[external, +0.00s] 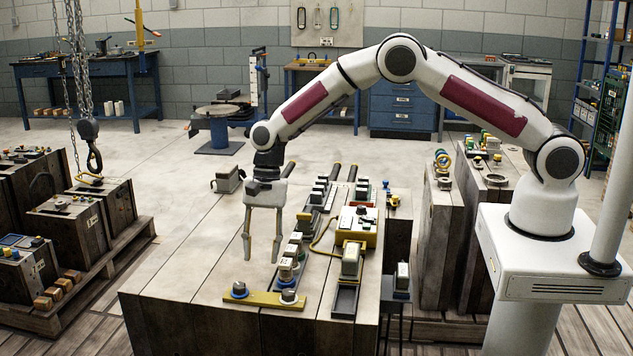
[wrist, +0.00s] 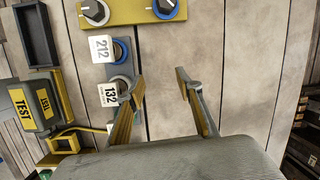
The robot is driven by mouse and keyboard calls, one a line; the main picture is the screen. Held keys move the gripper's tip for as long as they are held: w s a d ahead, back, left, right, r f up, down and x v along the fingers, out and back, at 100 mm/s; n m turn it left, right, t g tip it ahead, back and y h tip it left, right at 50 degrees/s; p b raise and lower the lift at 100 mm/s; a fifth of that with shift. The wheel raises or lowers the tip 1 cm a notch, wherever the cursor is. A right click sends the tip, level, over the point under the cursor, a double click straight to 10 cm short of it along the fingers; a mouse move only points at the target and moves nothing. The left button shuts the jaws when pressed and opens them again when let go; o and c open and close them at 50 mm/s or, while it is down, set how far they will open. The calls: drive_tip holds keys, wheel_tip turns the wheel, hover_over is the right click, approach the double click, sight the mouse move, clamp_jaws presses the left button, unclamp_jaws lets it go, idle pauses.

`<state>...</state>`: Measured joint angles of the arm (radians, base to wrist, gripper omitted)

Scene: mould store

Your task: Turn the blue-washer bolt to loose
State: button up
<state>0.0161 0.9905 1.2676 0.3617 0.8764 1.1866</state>
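The blue-washer bolt (external: 239,289) is a dark-topped knob in a blue ring at the left end of a yellow bar (external: 262,300) on the wooden bench top. It also shows at the top edge of the wrist view (wrist: 166,9), partly cut off. A second bolt (external: 288,297) with a pale washer sits at the bar's right end in the external view and on the left in the wrist view (wrist: 95,12). My gripper (external: 261,258) points down, open and empty, above the bench behind the bar. Its fingers also show apart in the wrist view (wrist: 159,78).
White blocks marked 212 (wrist: 101,48) and 132 (wrist: 108,94) stand in a row beside my gripper. A TEST-labelled block (wrist: 30,107) and an empty dark tray (wrist: 36,35) lie farther over. The bench planks (external: 190,275) left of the bar are clear.

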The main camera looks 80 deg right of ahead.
sight(239, 285)
drive_tip(key=shift+s+a+r+n+h, duration=0.2)
drive_tip(key=shift+a+n+h, duration=0.1)
drive_tip(key=shift+a+n, duration=0.4)
drive_tip(key=a+n, duration=0.1)
drive_tip(key=n, duration=0.1)
drive_tip(key=a+r+n+t+h, duration=0.1)
drive_tip(key=n, duration=0.1)
drive_tip(key=a+r+n+h, duration=0.1)
drive_tip(key=n, duration=0.1)
drive_tip(key=shift+s+a+n+t, duration=0.2)
drive_tip(key=shift+s+n+t, duration=0.05)
drive_tip(key=shift+n+t, duration=0.05)
drive_tip(key=a+r+n+t, duration=0.2)
drive_tip(key=a+r+n, duration=0.2)
drive_tip(key=a+n, duration=0.3)
drive_tip(key=shift+s+n+h, duration=0.3)
drive_tip(key=shift+s+n, duration=0.1)
drive_tip(key=shift+n, duration=0.2)
drive_tip(key=shift+f, duration=0.15)
drive_tip(key=shift+x, duration=3.8)
drive_tip(key=shift+w, duration=0.15)
clamp_jaws()
